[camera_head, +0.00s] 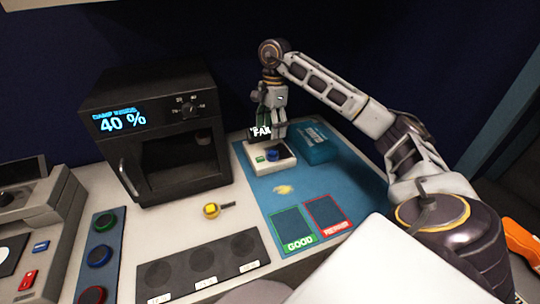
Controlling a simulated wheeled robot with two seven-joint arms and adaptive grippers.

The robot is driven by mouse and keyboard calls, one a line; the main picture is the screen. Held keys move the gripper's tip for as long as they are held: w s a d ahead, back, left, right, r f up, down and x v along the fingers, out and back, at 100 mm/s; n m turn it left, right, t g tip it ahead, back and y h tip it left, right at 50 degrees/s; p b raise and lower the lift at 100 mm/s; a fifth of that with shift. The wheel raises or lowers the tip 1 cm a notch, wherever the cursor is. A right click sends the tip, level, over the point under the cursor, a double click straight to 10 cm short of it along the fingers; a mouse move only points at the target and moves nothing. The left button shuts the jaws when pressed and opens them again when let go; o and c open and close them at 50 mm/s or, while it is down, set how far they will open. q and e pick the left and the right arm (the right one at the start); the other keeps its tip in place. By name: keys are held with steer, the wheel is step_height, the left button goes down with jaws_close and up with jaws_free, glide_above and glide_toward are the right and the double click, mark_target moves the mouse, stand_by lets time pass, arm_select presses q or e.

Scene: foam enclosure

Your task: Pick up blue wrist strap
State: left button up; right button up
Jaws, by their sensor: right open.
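My right gripper (271,132) points down over a small white tester (285,163) on the blue mat. Its fingers are apart, and nothing is clearly held between them. A small dark blue item (272,154) sits on the tester just below the fingertips. It may be the blue wrist strap, but it is too small to tell. A green spot (260,158) lies beside it. The tester's dark display, reading something like "FAIL" (262,132), is partly covered by the gripper. My left gripper is not in view.
A black oven-like chamber (165,170) reading 40 % stands left of the tester. A blue box (316,145) is close on the right. The blue mat (262,199) carries a yellowish item (283,189) and GOOD (293,225) and red (327,214) squares.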

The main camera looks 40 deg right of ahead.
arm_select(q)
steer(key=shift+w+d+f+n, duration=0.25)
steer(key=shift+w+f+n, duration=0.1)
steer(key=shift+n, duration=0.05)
arm_select(e)
steer(key=shift+w+d+r+t+h, duration=0.1)
steer(key=shift+d+r+t+h, duration=0.35)
steer(key=shift+d+r, duration=0.75)
steer(key=shift+f, duration=0.15)
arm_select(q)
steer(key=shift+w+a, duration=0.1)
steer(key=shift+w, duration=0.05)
arm_select(e)
glide_above(273, 153)
steer(key=shift+d+f, duration=0.15)
steer(key=shift+f, duration=1.95)
steer(key=shift+d+f, duration=0.15)
steer(key=shift+f, duration=1.95)
steer(key=shift+a+f, duration=0.2)
steer(key=shift+f, duration=2.25)
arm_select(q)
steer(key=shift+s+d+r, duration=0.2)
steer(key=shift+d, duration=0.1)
arm_select(e)
steer(key=shift+f, duration=0.15)
